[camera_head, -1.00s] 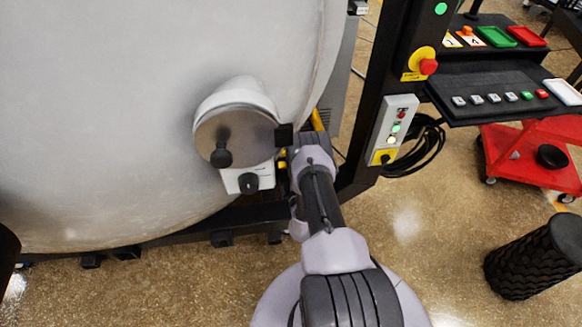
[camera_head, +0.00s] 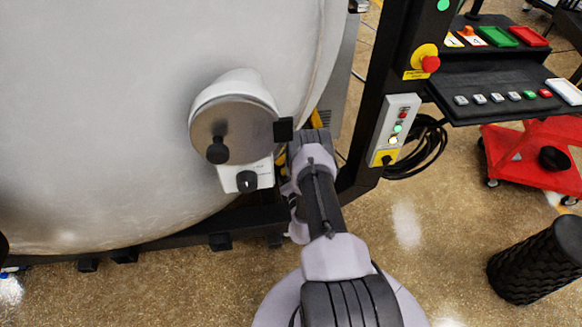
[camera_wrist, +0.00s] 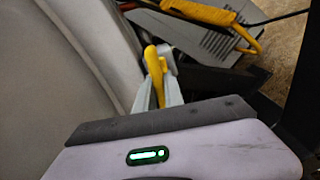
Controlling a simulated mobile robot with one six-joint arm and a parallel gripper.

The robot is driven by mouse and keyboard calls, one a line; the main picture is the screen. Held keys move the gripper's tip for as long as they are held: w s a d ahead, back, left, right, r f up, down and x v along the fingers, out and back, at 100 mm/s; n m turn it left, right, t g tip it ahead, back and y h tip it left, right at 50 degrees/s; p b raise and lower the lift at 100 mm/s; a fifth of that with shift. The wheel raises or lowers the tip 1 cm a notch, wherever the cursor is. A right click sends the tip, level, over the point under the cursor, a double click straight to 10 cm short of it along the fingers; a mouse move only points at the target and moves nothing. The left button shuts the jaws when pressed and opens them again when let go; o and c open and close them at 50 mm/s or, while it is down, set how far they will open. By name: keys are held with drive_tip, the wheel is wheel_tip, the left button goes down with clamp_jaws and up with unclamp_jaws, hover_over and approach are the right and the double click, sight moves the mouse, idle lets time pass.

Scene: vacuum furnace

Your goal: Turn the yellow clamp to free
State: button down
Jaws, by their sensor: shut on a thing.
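The yellow clamp (camera_wrist: 154,72) stands upright in the wrist view, close beside the pale curved furnace wall. My gripper (camera_wrist: 157,93) has its pale fingers on either side of the clamp's lower part and is shut on it. The dark edge and pale body of my gripper cover the clamp's lower end. In the head view my arm reaches to the right side of the furnace (camera_head: 110,120), and my own arm hides the fingers and most of the clamp there. The clamp's exact angle is hard to tell.
A round metal port (camera_head: 238,128) with a black knob sticks out of the furnace just left of my arm. A black post with a control box (camera_head: 396,128) stands to the right. A red cart (camera_head: 535,165) and black bin (camera_head: 538,260) are farther right on open floor.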

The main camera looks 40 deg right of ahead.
drive_tip(key=shift+w+d+r+n, duration=0.1)
drive_tip(key=shift+r+n, duration=0.05)
drive_tip(key=shift+n, duration=0.45)
drive_tip(key=c, duration=1.4)
unclamp_jaws()
drive_tip(key=shift+c, duration=0.2)
